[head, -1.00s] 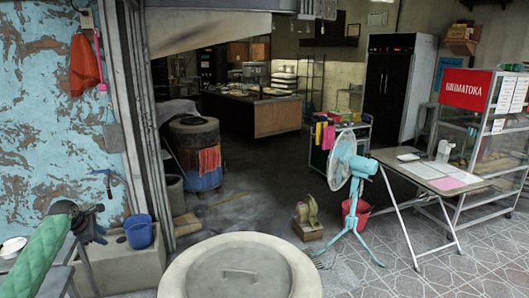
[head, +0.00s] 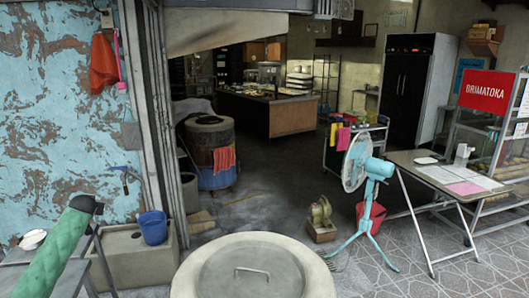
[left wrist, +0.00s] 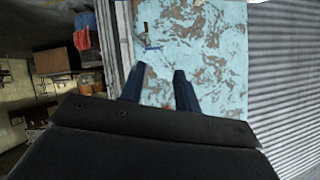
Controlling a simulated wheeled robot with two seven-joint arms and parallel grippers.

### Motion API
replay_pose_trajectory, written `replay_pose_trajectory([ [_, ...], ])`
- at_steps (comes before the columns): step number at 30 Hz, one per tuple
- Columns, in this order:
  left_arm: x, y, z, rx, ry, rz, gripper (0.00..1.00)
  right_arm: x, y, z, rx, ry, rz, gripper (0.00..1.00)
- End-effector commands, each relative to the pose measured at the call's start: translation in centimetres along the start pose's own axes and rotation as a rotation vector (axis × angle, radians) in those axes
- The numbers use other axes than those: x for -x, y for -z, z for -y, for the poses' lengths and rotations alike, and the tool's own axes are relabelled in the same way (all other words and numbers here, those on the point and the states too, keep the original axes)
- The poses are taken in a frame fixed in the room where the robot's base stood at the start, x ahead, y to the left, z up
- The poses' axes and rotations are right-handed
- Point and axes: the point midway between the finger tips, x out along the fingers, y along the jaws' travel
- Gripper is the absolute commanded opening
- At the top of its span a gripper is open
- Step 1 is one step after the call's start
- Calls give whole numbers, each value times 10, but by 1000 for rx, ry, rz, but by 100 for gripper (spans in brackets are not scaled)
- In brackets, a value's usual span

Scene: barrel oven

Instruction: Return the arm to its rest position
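My left gripper (left wrist: 160,70) shows in the left wrist view. Its two dark fingers stand apart with nothing between them. They point toward the peeling blue wall (left wrist: 215,45), without visible contact. My right gripper is in neither current view. The round pale barrel oven top (head: 190,275) with its handled lid (head: 222,272) is at the bottom middle of the head view.
A turquoise fan (head: 370,200) and a folding table (head: 425,180) stand right. A drum (head: 212,160) stands behind the oven. Open floor (head: 270,205) lies between.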

Motion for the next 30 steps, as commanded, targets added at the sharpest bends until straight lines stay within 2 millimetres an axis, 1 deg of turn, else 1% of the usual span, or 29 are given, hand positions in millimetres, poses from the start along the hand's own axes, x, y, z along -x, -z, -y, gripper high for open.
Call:
replay_pose_trajectory([
  [4,0,9,8,-173,43,-42,32,0,-3,-7,4,-7,2,83],
  [8,1,16,13,-313,80,-70,32,1,0,-6,4,-7,-1,83],
  [12,-5,-18,-14,-332,52,-45,32,3,5,-2,1,-2,-9,83],
  [14,-7,-32,-24,-336,40,-34,32,3,8,0,0,0,-12,83],
  [17,-10,-60,-44,-344,17,-13,32,4,13,3,-3,3,-17,83],
  [20,-12,-92,-67,-353,-10,11,32,4,16,6,-5,7,-20,83],
  [21,-13,-108,-78,-358,-22,24,32,4,16,7,-6,8,-20,83],
  [23,-13,-134,-96,-364,-44,43,32,4,16,8,-7,9,-19,83],
  [24,-13,-154,-108,-369,-59,58,32,3,15,8,-7,9,-18,83],
  [26,-11,-185,-128,-376,-83,82,32,3,12,8,-7,9,-15,83],
  [27,-9,-207,-140,-380,-99,99,32,2,11,8,-6,8,-13,83],
  [29,-5,-239,-159,-386,-123,123,32,2,8,6,-5,7,-9,83],
  [30,-2,-259,-171,-389,-139,139,32,1,6,5,-4,5,-7,83],
])
